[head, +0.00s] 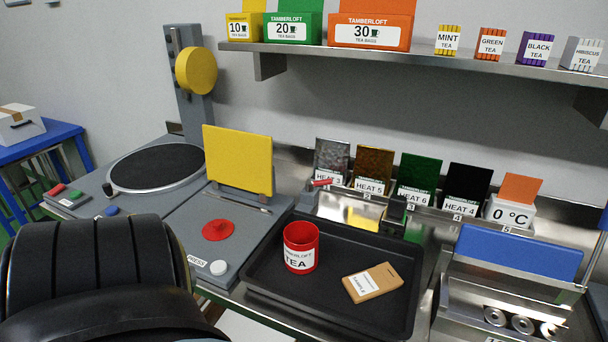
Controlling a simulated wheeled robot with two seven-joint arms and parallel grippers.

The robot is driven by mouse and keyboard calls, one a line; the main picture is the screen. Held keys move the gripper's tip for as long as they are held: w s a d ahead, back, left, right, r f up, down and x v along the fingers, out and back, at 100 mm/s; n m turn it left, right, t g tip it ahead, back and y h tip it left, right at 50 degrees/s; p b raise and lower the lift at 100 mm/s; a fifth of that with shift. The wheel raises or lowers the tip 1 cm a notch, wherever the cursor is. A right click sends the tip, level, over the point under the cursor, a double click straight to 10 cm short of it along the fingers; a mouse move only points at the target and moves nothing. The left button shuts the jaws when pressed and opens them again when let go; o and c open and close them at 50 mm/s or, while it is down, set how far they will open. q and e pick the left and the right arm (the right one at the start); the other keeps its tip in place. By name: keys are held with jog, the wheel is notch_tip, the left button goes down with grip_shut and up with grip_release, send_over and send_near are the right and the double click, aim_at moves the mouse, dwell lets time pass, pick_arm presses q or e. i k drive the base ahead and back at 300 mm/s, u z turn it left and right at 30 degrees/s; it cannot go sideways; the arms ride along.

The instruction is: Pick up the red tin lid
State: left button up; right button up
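A flat red disc (218,230), which may be the red tin lid, lies on the grey press plate left of the tray. A small mark shows at its middle. An open red tin (301,240) with a white Tamberloft tea label stands upright in the black tray (272,284). No lid is on it. Neither gripper can be made out. A large black part of my arm fills the lower left and hides what is behind it.
A tan tagged packet (372,283) lies right of the tin. A yellow panel (238,160) stands behind the press. A round black turntable (157,167) is at left, a blue-topped metal unit (519,252) at right. A shelf (400,59) with tea boxes hangs above.

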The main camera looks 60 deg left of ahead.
aim_at(217, 230)
jog(key=z, duration=1.7)
jog(key=k, duration=2.6)
jog(key=u, duration=0.25)
